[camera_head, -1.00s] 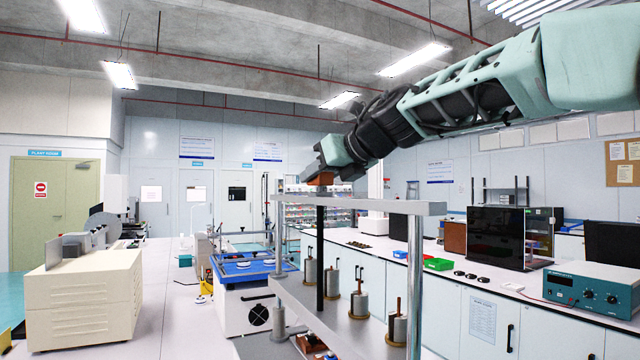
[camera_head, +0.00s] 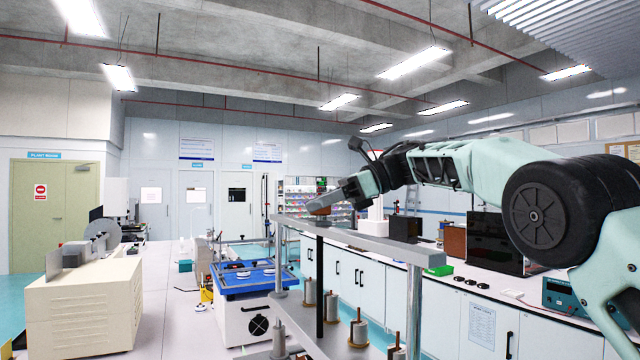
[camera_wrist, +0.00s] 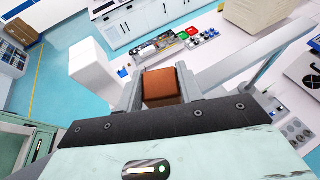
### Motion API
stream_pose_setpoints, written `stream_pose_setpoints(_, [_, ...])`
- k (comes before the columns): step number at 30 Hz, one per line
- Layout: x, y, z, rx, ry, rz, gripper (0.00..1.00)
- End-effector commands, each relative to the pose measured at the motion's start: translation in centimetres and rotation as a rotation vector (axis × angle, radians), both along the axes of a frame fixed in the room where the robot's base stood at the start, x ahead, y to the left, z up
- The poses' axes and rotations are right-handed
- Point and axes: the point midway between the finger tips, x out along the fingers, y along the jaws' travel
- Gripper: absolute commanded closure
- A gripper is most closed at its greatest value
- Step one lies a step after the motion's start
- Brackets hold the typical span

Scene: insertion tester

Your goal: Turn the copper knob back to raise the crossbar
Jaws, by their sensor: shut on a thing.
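The copper knob (camera_head: 320,207) stands above a grey beam (camera_head: 365,240) at the top of the tester, over a black vertical rod (camera_head: 320,285). My gripper (camera_head: 338,198) reaches it from the right and is shut on it. In the wrist view the knob's reddish-brown block (camera_wrist: 163,84) sits between my gripper's two grey fingers (camera_wrist: 163,93). A silver post (camera_head: 415,305) carries the beam at its near end; another stands at the far end. I cannot tell whether this beam is the crossbar.
Several grey weights (camera_head: 358,335) stand on a lower shelf beneath the beam. A blue-topped bench unit (camera_head: 252,280) is behind left, and a cream cabinet (camera_head: 85,310) is at far left. A long white counter (camera_head: 470,280) runs along the right.

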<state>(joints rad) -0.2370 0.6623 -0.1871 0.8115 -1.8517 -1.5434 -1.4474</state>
Motion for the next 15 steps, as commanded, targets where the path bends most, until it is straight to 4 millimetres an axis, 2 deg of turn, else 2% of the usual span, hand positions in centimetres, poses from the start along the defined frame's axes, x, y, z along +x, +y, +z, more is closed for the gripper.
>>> stream_pose_setpoints(1, [0.2, -0.01, 0.72, -0.003, 0.003, 0.042, 0.86])
stream_pose_setpoints(15, [0.07, 0.04, 0.48, -0.004, 0.003, 0.348, 0.86])
